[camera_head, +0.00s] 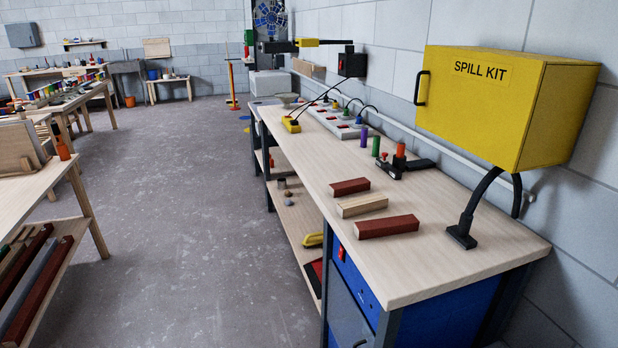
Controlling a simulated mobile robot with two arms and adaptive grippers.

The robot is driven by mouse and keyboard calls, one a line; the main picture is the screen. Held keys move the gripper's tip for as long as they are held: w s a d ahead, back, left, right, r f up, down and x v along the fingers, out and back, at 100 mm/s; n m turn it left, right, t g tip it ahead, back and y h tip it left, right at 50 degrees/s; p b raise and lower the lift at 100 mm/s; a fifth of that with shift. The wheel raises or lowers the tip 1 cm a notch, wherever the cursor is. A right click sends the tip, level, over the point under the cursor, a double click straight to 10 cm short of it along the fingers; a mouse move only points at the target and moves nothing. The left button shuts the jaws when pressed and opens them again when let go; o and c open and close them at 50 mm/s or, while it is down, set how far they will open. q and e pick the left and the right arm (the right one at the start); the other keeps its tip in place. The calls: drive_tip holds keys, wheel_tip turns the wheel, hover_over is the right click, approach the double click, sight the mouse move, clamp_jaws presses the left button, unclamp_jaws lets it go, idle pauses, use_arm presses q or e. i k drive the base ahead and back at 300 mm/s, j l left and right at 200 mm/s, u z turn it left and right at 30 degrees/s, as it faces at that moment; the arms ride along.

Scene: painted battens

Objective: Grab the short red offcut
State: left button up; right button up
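Three battens lie side by side across the right-hand workbench. The shortest is a dark red offcut (350,187), farthest from the camera. A plain wood batten (361,206) lies in the middle with a gap on either side. A longer-looking dark red batten (387,227) lies nearest. All three lie flat with their tops uncovered. Neither of my grippers shows in the head view.
The workbench (440,275) is clear at its near end. A black bent stand (474,212), a yellow spill kit cabinet (500,105) and a small clamp-like tool (397,162) are on the wall side. Open floor (200,200) lies left of the bench.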

sight(354, 185)
drive_tip(key=i+j+u, duration=0.25)
drive_tip(key=i, duration=0.6)
drive_tip(key=i+j+u, duration=0.2)
drive_tip(key=i, duration=0.7)
drive_tip(key=i+z, duration=0.25)
drive_tip(key=z, duration=0.15)
drive_tip(key=i+j+z, duration=0.15)
drive_tip(key=z, duration=0.25)
drive_tip(key=i+j+z, duration=0.45)
drive_tip(key=z, duration=0.3)
drive_tip(key=i+j, duration=0.05)
